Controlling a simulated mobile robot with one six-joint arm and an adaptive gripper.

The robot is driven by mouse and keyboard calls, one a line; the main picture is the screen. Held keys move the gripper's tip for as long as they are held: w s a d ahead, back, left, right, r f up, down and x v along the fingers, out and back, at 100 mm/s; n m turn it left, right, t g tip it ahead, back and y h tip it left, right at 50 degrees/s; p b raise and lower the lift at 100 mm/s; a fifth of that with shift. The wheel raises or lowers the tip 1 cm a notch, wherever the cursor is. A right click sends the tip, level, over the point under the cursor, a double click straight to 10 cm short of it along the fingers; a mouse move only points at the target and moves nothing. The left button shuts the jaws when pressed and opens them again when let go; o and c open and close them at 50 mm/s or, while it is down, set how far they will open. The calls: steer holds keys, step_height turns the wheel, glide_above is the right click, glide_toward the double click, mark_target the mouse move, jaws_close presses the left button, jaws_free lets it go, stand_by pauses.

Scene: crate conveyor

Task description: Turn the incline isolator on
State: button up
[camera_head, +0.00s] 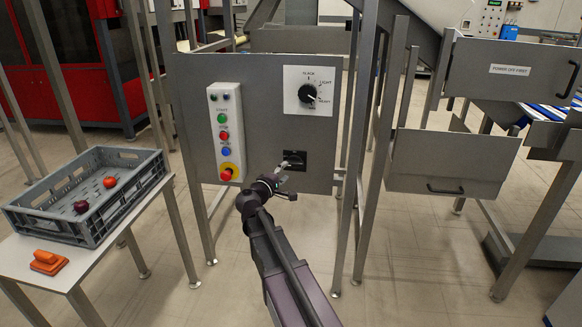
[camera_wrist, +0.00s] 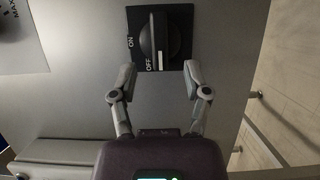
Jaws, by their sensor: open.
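The incline isolator is a black rotary switch on a black square plate (camera_head: 298,155) low on the grey control panel. In the wrist view the isolator (camera_wrist: 160,35) is close up, with the words ON and OFF on its plate. The white mark on its knob lies beside OFF. My gripper (camera_head: 284,166) is just in front of the isolator in the head view and hides part of it. In the wrist view my gripper (camera_wrist: 159,70) is open and empty. Its fingertips are apart, one to each side of the knob's marked end; contact cannot be told.
The grey panel (camera_head: 262,105) also carries a button box (camera_head: 225,130) at left and a round black dial (camera_head: 307,93) above. A crate (camera_head: 125,205) with two round items stands on a table at left, beside an orange object (camera_head: 48,262). Metal posts rise close at right.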

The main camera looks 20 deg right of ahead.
mark_target(292, 166)
steer(key=shift+x, duration=2.45)
jaws_close()
